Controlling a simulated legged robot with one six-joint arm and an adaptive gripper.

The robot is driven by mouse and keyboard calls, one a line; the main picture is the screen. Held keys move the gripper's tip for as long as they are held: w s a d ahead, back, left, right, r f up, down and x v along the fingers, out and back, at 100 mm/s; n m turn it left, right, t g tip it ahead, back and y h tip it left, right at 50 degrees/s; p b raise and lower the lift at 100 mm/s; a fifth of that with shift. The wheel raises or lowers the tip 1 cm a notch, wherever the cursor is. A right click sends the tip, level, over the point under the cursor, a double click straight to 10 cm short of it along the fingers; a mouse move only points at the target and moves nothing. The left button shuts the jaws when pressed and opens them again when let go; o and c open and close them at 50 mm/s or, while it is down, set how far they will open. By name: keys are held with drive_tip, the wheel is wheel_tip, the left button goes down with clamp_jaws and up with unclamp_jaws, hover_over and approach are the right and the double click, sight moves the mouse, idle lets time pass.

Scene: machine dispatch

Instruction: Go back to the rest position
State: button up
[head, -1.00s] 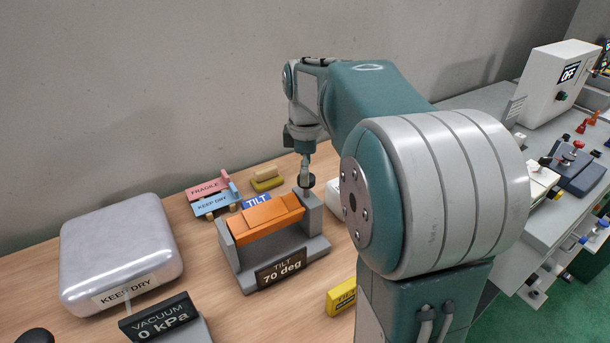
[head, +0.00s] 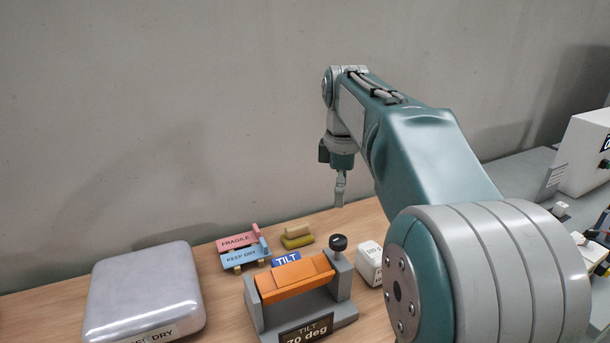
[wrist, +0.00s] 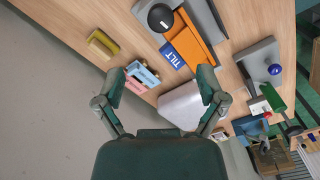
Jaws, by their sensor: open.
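My gripper (wrist: 160,90) is open and empty in the wrist view, its two fingers spread apart. In the head view my gripper (head: 340,190) hangs above the wooden table, over its back part and higher than the tilt stand. The tilt stand (head: 350,312) is grey, holds an orange block (head: 292,276) and carries a label reading 70 deg. A black knob (head: 338,243) tops its right post. The stand's blue TILT label (wrist: 172,54) also shows in the wrist view.
Pink FRAGILE (head: 238,241) and blue KEEP DRY (head: 243,258) stamps lie behind the stand, beside a yellow one (head: 298,238). A silver case (head: 145,290) sits left. A white block (head: 369,262) stands right. The grey wall (head: 180,100) is behind.

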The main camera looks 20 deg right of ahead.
drive_tip(key=s+a+f+m+t, duration=0.2)
drive_tip(key=s+a+f+m, duration=0.3)
drive_tip(key=s, duration=0.4)
drive_tip(key=s+a+f+m+t, duration=0.3)
drive_tip(key=s+a+f+m, duration=0.2)
drive_tip(key=s+a, duration=0.3)
drive_tip(key=shift+s+m+t, duration=0.3)
drive_tip(key=shift+s+m, duration=0.4)
drive_tip(key=shift+s, duration=0.25)
